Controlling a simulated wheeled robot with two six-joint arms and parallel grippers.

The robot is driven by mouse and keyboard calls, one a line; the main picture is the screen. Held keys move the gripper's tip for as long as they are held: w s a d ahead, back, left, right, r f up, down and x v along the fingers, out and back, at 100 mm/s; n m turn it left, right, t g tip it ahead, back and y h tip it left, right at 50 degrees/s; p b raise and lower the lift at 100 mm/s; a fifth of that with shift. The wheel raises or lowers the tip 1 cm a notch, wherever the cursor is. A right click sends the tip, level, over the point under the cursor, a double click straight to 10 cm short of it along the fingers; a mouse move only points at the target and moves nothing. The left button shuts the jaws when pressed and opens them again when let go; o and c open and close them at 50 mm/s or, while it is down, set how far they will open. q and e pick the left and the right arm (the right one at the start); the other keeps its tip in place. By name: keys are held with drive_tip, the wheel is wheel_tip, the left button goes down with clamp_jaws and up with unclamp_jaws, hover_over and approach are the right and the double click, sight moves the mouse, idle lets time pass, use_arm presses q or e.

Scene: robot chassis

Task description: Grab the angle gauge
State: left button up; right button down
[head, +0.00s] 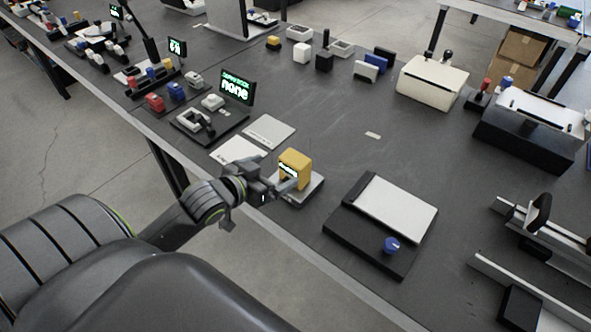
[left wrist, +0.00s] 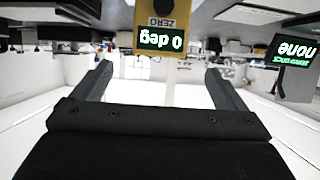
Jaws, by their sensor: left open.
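The angle gauge, a yellow block (head: 297,160) with a small lit display, stands upright on a light square plate (head: 312,190) near the table's front edge. In the left wrist view, which looks upside down, the gauge (left wrist: 174,15) reads "0 deg" and has a label "ZERO". My left gripper (head: 284,187) is right in front of the gauge, low by the plate. In the left wrist view its two fingers (left wrist: 158,78) are spread apart with nothing held between them, and the gauge shows beyond them in the gap. My right gripper is not in view.
A black sign (head: 237,88) reading "none" stands behind to the left. Flat light plates (head: 268,131) lie left of the gauge. A black-and-white device with a blue knob (head: 391,245) sits to the right. The table's middle is mostly clear.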

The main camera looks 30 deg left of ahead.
sight(290, 163)
use_arm(q)
drive_tip(key=x, duration=0.9)
drive_tip(key=shift+w+p, duration=0.3)
drive_tip(key=c, duration=1.2)
drive_tip(key=shift+r, duration=0.15)
drive_tip(key=shift+c, duration=0.5)
